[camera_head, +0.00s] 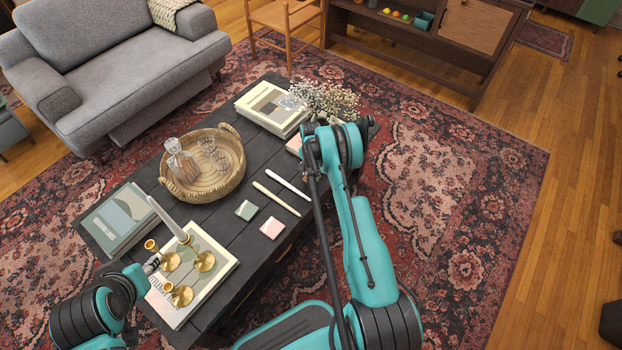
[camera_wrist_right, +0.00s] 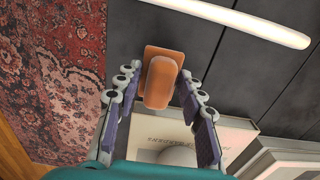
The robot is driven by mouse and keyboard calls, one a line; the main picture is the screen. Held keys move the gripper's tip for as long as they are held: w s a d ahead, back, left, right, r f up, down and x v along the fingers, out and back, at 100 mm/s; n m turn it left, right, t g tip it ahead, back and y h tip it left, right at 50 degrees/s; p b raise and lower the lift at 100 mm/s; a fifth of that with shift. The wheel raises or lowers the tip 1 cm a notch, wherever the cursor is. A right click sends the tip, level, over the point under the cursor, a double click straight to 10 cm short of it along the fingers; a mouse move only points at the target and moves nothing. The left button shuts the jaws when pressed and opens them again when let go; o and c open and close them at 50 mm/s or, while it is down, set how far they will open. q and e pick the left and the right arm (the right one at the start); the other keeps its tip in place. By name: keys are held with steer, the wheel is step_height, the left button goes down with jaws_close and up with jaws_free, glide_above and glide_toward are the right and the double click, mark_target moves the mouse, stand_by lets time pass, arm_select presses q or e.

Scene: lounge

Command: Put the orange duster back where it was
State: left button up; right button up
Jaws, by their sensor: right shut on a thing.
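The orange duster (camera_wrist_right: 163,82) shows in the right wrist view, a block-shaped handle on a flat rectangular base. My right gripper (camera_wrist_right: 158,88) is shut on it, with the fingers on both sides. Dark table planks are behind it; I cannot tell whether its base touches them. In the head view my right arm reaches to the table's far right end and hides that gripper and the duster. My left gripper (camera_head: 152,264) is at the table's near left end, close to brass candle holders (camera_head: 205,261); its jaws are too small to read.
The dark table (camera_head: 225,222) bears a wicker tray (camera_head: 239,177) with a decanter and glasses, books (camera_head: 115,222), two pale sticks (camera_head: 288,186), small green and pink squares, and white flowers (camera_head: 325,100). A printed white cover (camera_wrist_right: 232,138) lies near the right fingers. A grey sofa stands behind.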

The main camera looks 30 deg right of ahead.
step_height(320, 180, down, 3)
steer(key=shift+r+b, duration=0.2)
steer(key=shift+b, duration=0.2)
steer(key=shift+r, duration=0.15)
steer(key=shift+f, duration=0.2)
steer(key=o, duration=1.1)
steer(key=shift+r, duration=0.1)
